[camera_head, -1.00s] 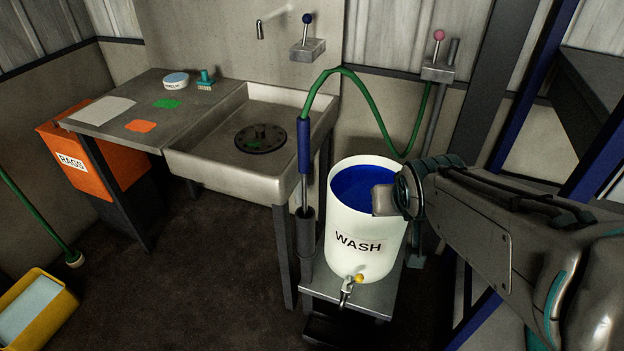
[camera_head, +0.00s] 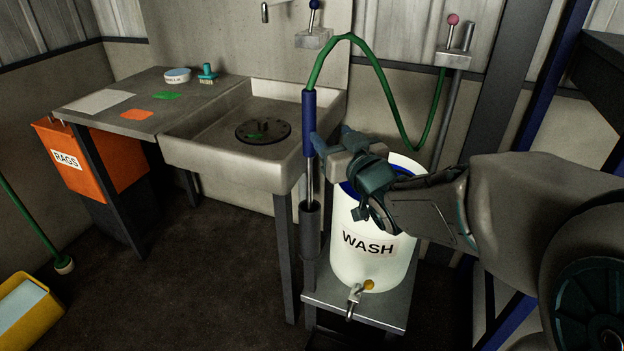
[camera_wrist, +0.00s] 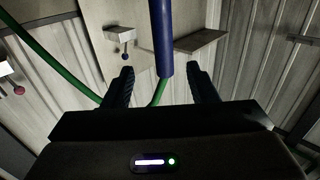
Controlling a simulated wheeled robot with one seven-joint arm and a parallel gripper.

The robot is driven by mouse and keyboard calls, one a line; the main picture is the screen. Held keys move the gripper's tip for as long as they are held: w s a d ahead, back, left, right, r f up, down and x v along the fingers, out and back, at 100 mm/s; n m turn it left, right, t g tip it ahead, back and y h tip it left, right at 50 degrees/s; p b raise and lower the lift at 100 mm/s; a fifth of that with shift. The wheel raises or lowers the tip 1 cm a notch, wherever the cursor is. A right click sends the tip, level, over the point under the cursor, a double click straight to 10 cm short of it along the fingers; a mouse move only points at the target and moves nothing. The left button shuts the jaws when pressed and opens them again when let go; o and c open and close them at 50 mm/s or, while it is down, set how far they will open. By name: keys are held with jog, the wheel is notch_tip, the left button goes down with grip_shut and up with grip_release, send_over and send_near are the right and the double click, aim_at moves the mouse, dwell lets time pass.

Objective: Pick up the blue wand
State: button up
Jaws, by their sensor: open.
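The blue wand (camera_head: 309,125) stands upright beside the sink's front right leg. A green hose (camera_head: 345,38) leaves its top, and its thin metal shaft runs down into a dark tubular holder (camera_head: 310,228). My gripper (camera_head: 332,140) is open and empty, just right of the lower part of the blue handle. In the wrist view the wand (camera_wrist: 163,38) shows upside down, lined up with the gap between my two fingers (camera_wrist: 161,72). I cannot tell how deep it lies between them. Neither finger visibly grips it.
The white WASH bucket (camera_head: 365,265) stands on a metal stand (camera_head: 385,308) directly under my gripper and arm. The sink (camera_head: 215,165) is to the left, with a blue-knobbed lever (camera_head: 314,38) behind. An orange RAGS bin (camera_head: 100,165) and yellow bucket (camera_head: 42,315) are farther left.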

aim_at(312, 119)
jog(key=x, duration=0.6)
jog(key=shift+w, duration=0.1)
jog(key=shift+a+f+b+x, duration=0.1)
jog(key=shift+a+b+x, duration=0.1)
jog(key=shift+x, duration=1.15)
jog(key=shift+a+f+b+x, duration=0.1)
jog(key=shift+f+b+x, duration=0.1)
jog(key=shift+x, duration=1.1)
jog(key=shift+r, duration=0.15)
jog(key=c, duration=1)
